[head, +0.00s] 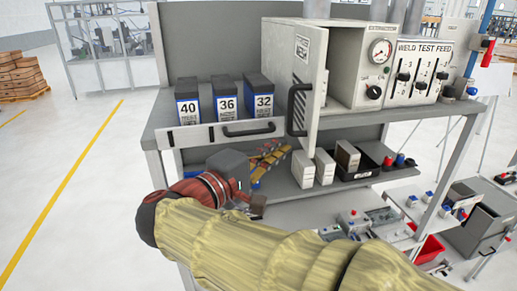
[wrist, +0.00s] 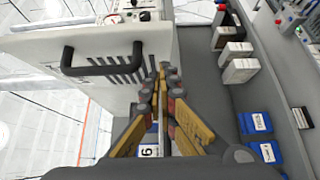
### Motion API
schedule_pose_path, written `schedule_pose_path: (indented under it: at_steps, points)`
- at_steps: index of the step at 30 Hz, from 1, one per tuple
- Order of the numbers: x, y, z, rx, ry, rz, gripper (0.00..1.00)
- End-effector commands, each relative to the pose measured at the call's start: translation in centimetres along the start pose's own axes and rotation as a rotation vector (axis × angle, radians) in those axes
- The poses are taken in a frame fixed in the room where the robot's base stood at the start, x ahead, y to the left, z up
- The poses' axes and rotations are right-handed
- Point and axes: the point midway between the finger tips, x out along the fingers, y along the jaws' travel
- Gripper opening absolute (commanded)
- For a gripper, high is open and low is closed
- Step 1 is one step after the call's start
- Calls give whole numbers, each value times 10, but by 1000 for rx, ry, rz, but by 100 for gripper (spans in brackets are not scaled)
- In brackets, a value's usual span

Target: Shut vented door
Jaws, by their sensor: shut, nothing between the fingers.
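The vented door (head: 314,75) is a pale slab on the grey cabinet (head: 347,58), standing open toward me. Its black bar handle (head: 297,110) is near its front edge. In the wrist view the door (wrist: 75,92) fills the upper left, with dark vent slots and the handle (wrist: 103,58) facing the camera. My gripper (head: 282,152) is left of the door's lower end in the head view. In the wrist view my gripper (wrist: 162,70) has its yellow fingers together and empty, overlapping the door's right edge beside the handle. I cannot tell whether they touch the door.
Blue-and-grey boxes (head: 226,96) stand on the upper shelf, above a front panel with a black handle (head: 249,130). A weld test panel (head: 418,72) adjoins the cabinet. Pale boxes (head: 325,167) and a black bin (head: 374,168) occupy the lower shelf.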

Motion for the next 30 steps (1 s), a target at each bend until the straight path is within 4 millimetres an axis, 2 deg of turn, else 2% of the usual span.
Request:
schedule_pose_path:
  at_steps: [6, 22, 30]
  points:
    - [14, 1, 15, 1, 0, 0, 0]
    - [17, -1, 18, 2, 7, 0, 0]
    - [22, -2, 27, 3, 57, 0, 0]
